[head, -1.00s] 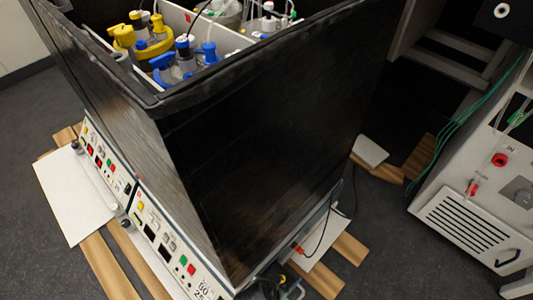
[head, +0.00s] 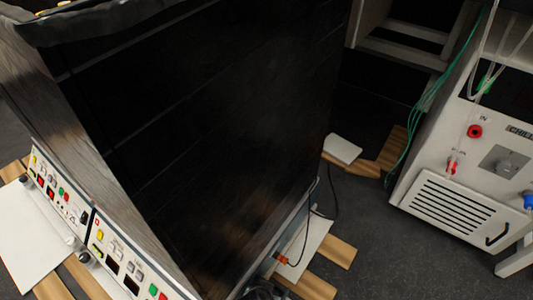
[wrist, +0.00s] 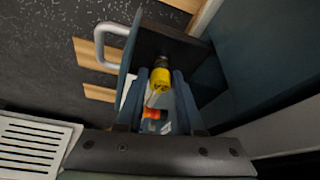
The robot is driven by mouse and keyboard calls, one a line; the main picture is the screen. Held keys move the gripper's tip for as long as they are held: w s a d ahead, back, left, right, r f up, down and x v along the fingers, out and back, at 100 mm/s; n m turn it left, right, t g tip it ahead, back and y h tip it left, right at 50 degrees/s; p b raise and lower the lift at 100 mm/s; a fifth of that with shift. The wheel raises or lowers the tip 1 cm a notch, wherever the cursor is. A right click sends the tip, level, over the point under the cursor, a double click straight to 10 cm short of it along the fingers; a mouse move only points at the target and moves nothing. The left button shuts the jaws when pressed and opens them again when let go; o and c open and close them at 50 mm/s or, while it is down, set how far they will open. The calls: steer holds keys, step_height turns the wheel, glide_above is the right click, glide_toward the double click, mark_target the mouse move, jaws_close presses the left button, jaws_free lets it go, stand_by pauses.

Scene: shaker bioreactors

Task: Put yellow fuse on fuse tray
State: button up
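In the wrist view my gripper (wrist: 160,78) has its two dark fingers close together. The yellow fuse (wrist: 160,80) is between the fingertips and appears gripped, with a dark end pointing away from the camera. Neither my gripper nor the fuse can be made out in the head view. I cannot pick out a fuse tray with certainty in either view. A dark panel or box with a grey handle (wrist: 108,42) lies just beyond the fingertips.
A tall black cabinet (head: 200,130) fills the head view's middle, with control panels (head: 62,190) at lower left. A white chiller (head: 455,180) with a vent stands right. An orange plug (head: 282,260) is low by the cabinet. Dark floor lies between cabinet and chiller.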

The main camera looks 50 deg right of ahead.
jaws_close()
steer(key=shift+r+p, duration=1.45)
steer(key=shift+p, duration=0.2)
steer(key=shift+r+p, duration=1.4)
